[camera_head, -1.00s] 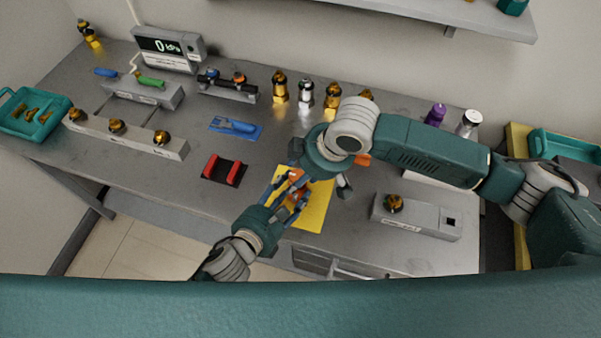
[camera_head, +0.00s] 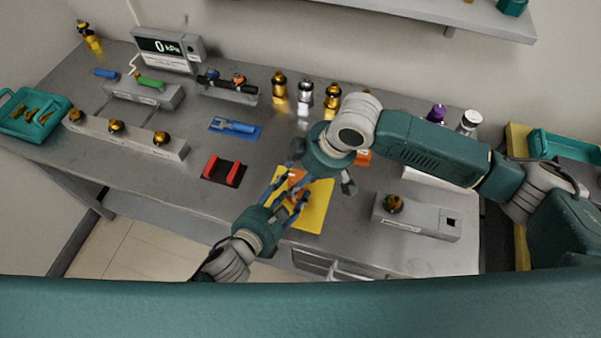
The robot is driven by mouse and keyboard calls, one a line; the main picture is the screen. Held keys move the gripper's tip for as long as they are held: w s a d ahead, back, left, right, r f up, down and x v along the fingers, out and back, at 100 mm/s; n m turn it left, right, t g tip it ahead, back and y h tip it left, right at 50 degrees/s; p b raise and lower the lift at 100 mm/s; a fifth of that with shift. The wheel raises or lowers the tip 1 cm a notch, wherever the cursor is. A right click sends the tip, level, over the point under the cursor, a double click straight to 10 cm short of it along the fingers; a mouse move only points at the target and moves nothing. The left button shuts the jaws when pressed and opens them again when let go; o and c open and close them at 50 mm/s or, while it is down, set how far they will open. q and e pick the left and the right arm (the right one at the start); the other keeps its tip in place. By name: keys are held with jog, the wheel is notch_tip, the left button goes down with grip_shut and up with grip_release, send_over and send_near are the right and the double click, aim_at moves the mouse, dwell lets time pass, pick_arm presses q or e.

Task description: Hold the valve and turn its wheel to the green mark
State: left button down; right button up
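A small orange part (camera_head: 295,178), which looks like the valve, is above or on the yellow mat (camera_head: 316,212) near the front of the bench. My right gripper (camera_head: 294,180) reaches down to it from the upper right. My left gripper (camera_head: 284,199) reaches up to it from the lower left. The fingers of both grippers crowd around the orange part and overlap in the picture. They hide most of it, so I cannot tell what touches it. The wheel's turn and the green mark cannot be made out.
A red fixture (camera_head: 223,170) and a blue tool on a blue mat (camera_head: 236,126) lie to the left. A pressure display (camera_head: 168,47) reads 0. Several brass fittings stand behind.

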pick_arm(q)
jog(key=shift+d, duration=0.1)
pick_arm(e)
jog(key=v, duration=1.2)
pick_arm(q)
jog(key=c, duration=0.7)
grip_release()
jog(key=shift+s, duration=0.3)
jog(key=v, duration=1.1)
jog(key=shift+a+r, duration=0.15)
jog(key=shift+a, duration=0.15)
